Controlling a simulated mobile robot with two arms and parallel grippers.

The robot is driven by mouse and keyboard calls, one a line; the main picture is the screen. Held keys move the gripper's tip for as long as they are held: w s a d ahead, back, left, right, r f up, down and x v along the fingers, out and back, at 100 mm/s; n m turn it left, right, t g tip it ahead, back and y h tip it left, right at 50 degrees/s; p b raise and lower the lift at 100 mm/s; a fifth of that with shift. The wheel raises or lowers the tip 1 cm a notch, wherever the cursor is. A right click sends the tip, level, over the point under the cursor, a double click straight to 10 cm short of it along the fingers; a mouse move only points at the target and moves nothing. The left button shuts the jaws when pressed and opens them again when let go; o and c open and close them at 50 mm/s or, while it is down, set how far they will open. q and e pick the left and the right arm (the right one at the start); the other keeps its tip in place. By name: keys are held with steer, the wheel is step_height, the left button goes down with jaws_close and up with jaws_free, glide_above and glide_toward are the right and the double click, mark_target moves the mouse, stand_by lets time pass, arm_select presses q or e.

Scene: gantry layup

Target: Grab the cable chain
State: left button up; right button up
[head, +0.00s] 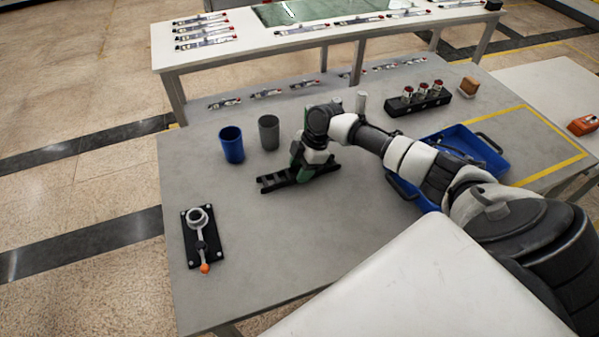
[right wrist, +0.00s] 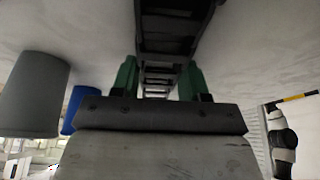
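The black cable chain (head: 272,183) lies flat on the grey table, left of its middle. My right gripper (head: 309,170) points down over the chain's right part and hides some of it. In the right wrist view, the chain (right wrist: 166,42) runs away between the two green fingers of the right gripper (right wrist: 159,80). The fingers stand apart, one on each side of the chain, and a narrow gap seems to show at the left finger. My left gripper is not in view.
A blue cup (head: 232,145) and a grey cup (head: 268,133) stand just behind the chain. A black fixture with a lever (head: 202,240) is at front left. A blue tray (head: 462,140) lies under my right arm.

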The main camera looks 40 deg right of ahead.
steer(key=shift+c, duration=1.3)
steer(key=shift+r, duration=0.15)
